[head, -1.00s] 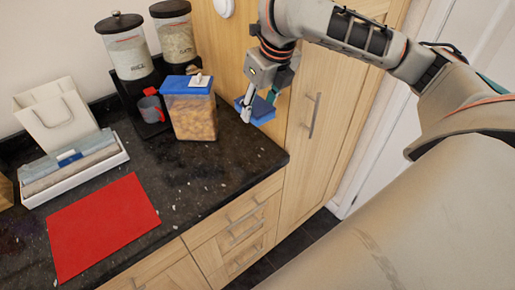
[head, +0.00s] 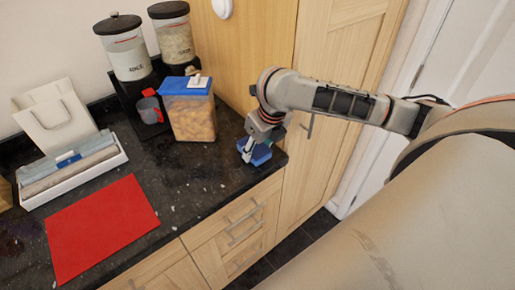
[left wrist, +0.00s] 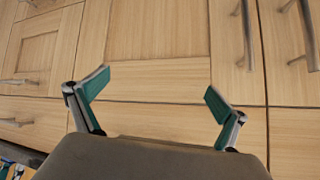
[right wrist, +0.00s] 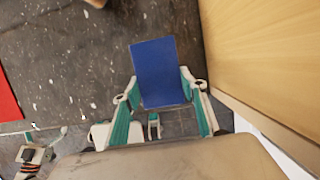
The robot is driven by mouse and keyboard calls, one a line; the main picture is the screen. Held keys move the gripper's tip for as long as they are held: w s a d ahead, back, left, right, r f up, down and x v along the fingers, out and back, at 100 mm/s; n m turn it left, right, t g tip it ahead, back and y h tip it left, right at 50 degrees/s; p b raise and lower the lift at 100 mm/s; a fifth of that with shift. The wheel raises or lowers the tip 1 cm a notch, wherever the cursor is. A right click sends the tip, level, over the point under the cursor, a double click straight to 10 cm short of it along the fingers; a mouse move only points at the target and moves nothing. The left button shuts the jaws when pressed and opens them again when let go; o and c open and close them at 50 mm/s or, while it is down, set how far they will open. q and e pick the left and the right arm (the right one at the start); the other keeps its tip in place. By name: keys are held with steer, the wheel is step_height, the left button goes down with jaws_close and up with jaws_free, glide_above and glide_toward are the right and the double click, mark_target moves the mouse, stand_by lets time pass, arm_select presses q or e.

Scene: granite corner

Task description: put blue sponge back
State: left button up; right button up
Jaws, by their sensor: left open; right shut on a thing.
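The blue sponge (right wrist: 155,72) is held between the fingertips of my right gripper (right wrist: 160,98) in the right wrist view. In the head view the sponge (head: 261,155) is low at the right end of the dark counter, with my right gripper (head: 250,152) shut on it from above. I cannot tell whether the sponge touches the counter. My left gripper (left wrist: 155,88) is open and empty in the left wrist view, facing wooden cabinet fronts. It does not show in the head view.
A blue-lidded container (head: 192,115) stands left of the right gripper. A red mat (head: 100,225) and a white tray with cloths (head: 75,175) lie left. A tall cabinet (head: 335,85) borders the counter's right end.

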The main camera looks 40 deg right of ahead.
steer(key=shift+f, duration=0.15)
steer(key=o, duration=1)
steer(key=v, duration=1.2)
steer(key=shift+s, duration=0.1)
